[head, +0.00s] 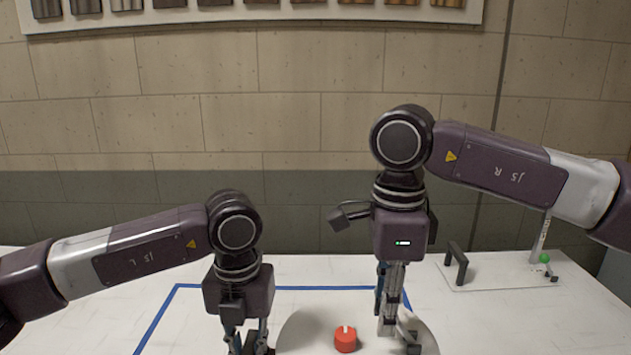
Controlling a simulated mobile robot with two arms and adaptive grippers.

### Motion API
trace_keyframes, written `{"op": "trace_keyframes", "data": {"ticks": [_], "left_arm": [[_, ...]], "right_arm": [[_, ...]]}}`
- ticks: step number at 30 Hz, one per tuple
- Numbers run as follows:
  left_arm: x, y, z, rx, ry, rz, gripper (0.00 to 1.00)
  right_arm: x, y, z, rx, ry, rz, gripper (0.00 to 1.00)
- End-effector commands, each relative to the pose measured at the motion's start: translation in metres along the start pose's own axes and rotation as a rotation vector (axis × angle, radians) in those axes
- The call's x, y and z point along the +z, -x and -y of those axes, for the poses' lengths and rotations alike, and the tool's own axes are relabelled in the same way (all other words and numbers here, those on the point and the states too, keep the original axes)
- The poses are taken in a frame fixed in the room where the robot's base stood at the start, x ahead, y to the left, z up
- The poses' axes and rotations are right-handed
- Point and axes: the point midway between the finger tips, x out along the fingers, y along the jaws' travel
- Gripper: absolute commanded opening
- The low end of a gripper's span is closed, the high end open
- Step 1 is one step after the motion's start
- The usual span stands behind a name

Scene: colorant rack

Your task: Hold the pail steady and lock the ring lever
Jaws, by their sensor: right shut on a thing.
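The pail shows from above as a pale grey round top (303,333) at the bottom middle of the head view, cut off by the frame. A red knob (345,339) with a white mark is on this top. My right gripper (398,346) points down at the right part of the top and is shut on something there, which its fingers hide. My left gripper (249,347) points down beside the left edge of the top. Its fingertips are at the frame's lower edge, so I cannot tell whether it is open or shut. I cannot make out the ring lever.
Blue tape lines (160,318) mark an area on the white table (90,310). At the right, a clear plate (500,277) bears a black handle (456,264) and an upright with a green ball (545,258). A rack of colour samples (250,14) hangs on the wall.

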Motion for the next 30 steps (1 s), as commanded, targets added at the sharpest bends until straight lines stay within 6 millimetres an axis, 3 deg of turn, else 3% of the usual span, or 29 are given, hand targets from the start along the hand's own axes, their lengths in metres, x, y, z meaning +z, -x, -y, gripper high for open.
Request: {"op": "trace_keyframes", "data": {"ticks": [17,30], "left_arm": [[0.000,0.000,0.000,0.000,-0.001,0.000,0.00],[0.000,-0.001,-0.003,0.006,0.002,-0.002,0.00]], "right_arm": [[-0.001,0.001,0.001,-0.002,-0.001,0.000,0.00],[-0.020,0.011,0.001,-0.003,-0.004,-0.004,0.00]]}}
